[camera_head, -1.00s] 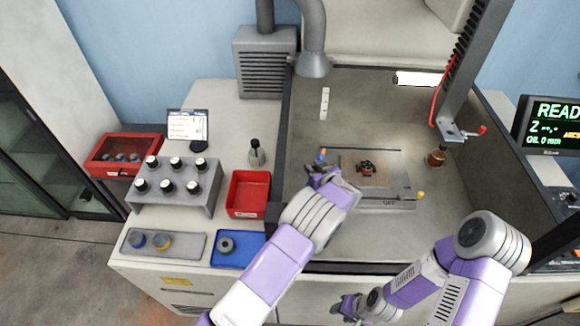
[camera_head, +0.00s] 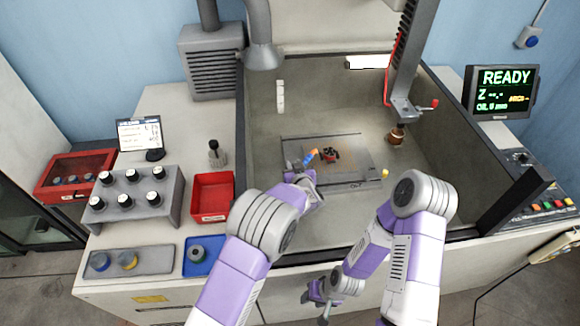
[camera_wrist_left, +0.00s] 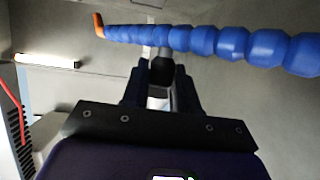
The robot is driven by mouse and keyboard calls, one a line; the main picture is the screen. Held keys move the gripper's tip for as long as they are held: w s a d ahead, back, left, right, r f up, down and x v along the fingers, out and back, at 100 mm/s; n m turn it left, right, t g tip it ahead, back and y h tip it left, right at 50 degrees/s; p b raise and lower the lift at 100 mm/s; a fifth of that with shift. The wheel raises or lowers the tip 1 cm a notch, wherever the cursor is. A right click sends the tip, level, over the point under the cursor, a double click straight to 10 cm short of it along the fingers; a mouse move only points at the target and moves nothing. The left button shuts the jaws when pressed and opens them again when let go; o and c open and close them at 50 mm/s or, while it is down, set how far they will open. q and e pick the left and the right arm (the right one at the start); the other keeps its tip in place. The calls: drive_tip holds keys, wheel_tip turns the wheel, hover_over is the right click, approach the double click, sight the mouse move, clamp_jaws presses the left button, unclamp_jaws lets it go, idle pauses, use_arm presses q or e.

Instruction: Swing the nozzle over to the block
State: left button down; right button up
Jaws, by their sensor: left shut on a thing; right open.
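The nozzle (camera_head: 312,154) is a blue segmented hose with an orange tip. In the head view its tip is just left of the small dark and red block (camera_head: 331,154), which sits on the flat plate (camera_head: 365,170) in the tank. The hose (camera_wrist_left: 215,42) runs across the left wrist view, its orange tip at upper left. My left gripper (camera_head: 303,178) is shut on the nozzle by a dark part (camera_wrist_left: 162,70) below the hose. My arm partly hides the hose in the head view. My right gripper (camera_head: 316,300) is open and empty, low in front of the bench.
The tank wall (camera_head: 243,110) surrounds the plate. A red bin (camera_head: 212,196), a blue tray (camera_head: 203,257) and a grey rack (camera_head: 135,197) stand left of the tank.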

use_arm(q)
drive_tip(key=shift+d, duration=0.1)
drive_tip(key=c, duration=1.2)
unclamp_jaws()
drive_tip(key=shift+s, duration=0.1)
drive_tip(key=v, duration=0.7)
drive_tip(key=shift+s+r, duration=0.15)
drive_tip(key=shift+s, duration=0.15)
